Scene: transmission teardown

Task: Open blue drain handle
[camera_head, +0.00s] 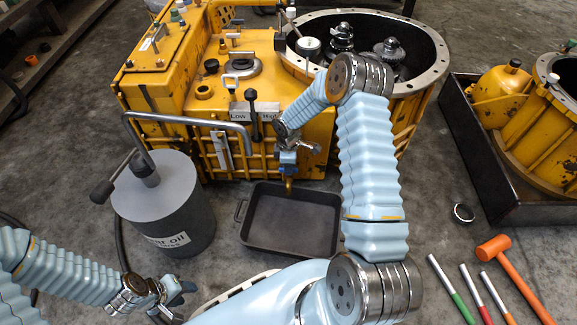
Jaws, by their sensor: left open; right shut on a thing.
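The blue drain handle (287,158) is low on the front of the yellow transmission housing (300,103), above a brass spout (289,185). My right gripper (296,147) reaches down from the upper right and is shut on the blue handle. The fingers partly hide it, so its exact angle is hard to tell. A black drain pan (292,240) lies on the floor below the spout and looks empty. My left gripper (178,293) is open and empty at the lower left, away from the housing.
A grey oil drum (165,205) with a bent pipe stands left of the pan. An orange mallet (510,275) and several colored-handle tools lie at the lower right. A black tray (505,208) holds yellow parts at right. A metal ring (463,212) lies on the floor.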

